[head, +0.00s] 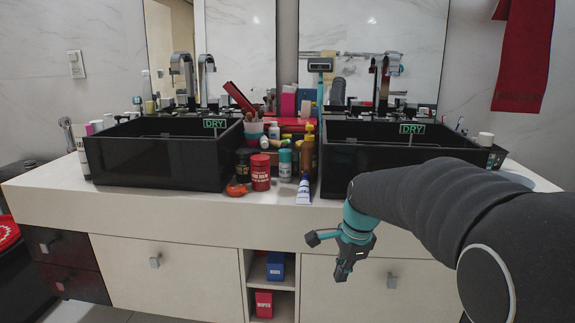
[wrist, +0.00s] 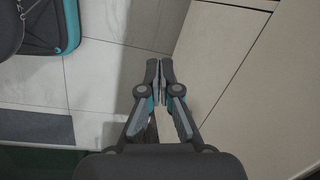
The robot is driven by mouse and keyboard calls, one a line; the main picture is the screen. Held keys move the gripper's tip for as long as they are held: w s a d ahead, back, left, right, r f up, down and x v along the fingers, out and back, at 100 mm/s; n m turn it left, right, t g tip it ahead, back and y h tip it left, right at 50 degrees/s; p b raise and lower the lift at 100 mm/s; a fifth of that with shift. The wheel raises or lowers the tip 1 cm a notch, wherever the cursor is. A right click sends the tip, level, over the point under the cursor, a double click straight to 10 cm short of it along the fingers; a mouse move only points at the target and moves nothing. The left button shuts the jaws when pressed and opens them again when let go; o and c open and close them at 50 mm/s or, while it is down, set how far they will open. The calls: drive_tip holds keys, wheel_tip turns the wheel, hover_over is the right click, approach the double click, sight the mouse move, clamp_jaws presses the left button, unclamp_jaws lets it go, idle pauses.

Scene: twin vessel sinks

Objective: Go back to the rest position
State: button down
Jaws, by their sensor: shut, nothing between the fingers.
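My gripper (head: 326,262) hangs in front of the white cabinet, below the counter edge, in the head view. My arm reaches in from the right side of that view. In the wrist view my gripper (wrist: 159,80) has its two fingertips together with nothing between them. It points down over the pale floor tiles, beside the cabinet front. No object is held.
The white counter (head: 215,205) carries two black vessel sinks, left (head: 165,160) and right (head: 360,172). Several bottles and a red jar (head: 260,172) crowd between them. An open cubby below holds a blue box (head: 275,266) and a red box (head: 264,304). Cabinet handles protrude.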

drive_tip(key=s+d+r+n+t, duration=0.1)
drive_tip(key=s+r+n+t, duration=0.1)
drive_tip(key=s+n, duration=0.5)
drive_tip(key=s+d+r+n+t+h, duration=0.1)
drive_tip(key=s+n, duration=0.7)
drive_tip(key=s, duration=0.9)
drive_tip(key=shift+s+d+r+n+t+h, duration=0.15)
drive_tip(key=shift+d+r+n+t+h, duration=0.15)
drive_tip(key=shift+d+r+t, duration=0.25)
drive_tip(key=shift+a, duration=0.1)
idle(0.4)
